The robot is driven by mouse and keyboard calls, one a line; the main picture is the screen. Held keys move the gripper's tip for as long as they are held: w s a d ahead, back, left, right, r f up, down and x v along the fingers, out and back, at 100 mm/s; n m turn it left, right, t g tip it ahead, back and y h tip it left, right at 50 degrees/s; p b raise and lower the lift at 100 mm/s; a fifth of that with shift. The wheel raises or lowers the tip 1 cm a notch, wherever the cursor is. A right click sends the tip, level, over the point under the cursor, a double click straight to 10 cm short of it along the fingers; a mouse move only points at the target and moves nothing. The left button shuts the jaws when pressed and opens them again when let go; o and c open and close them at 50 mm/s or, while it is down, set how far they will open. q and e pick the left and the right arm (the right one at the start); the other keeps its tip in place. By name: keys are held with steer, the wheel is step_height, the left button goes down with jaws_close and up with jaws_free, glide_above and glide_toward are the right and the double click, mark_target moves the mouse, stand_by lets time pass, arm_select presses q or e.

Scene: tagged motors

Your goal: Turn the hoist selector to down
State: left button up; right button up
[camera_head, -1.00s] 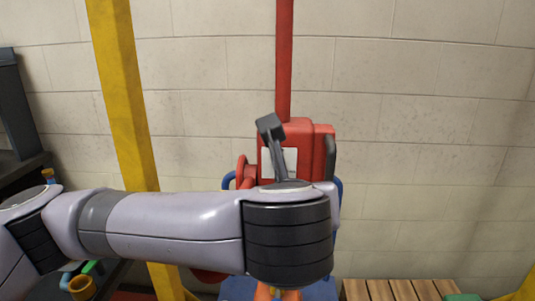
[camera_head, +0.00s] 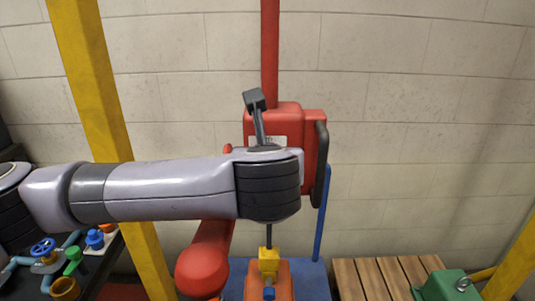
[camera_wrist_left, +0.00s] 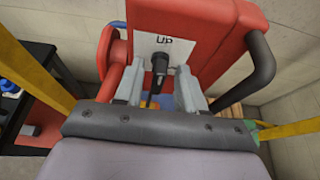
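The red hoist (camera_head: 290,117) stands against the wall in the head view, partly behind my left wrist. In the left wrist view its white panel (camera_wrist_left: 176,48) reads "UP". The dark selector lever (camera_wrist_left: 160,62) stands in front of this panel, upright, below the word. My left gripper (camera_wrist_left: 159,82) has its two grey fingers on either side of the lever. The fingers are apart, and small gaps seem to show beside the lever; contact cannot be told. In the head view the fingers are hidden behind my wrist. My right gripper is not in view.
A black handle (camera_head: 321,165) sticks out at the hoist's right side. A yellow post (camera_head: 95,95) stands at the left. A yellow piece (camera_head: 268,262) hangs below the hoist over an orange object (camera_head: 285,280). A wooden slatted surface (camera_head: 385,275) and a green object (camera_head: 445,283) lie at right.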

arm_select(q)
steer(key=shift+w, duration=0.15)
jaws_close()
steer(key=shift+d+f+m+y+p, duration=0.1)
steer(key=shift+d+m+y+p, duration=0.15)
steer(key=shift+m+y+p, duration=0.55)
steer(key=shift+d+f+m+y+p, duration=0.1)
steer(key=shift+d+m+y+p, duration=0.15)
steer(key=shift+m+y, duration=0.9)
steer(key=shift+m+h, duration=0.25)
steer(key=shift+m, duration=0.2)
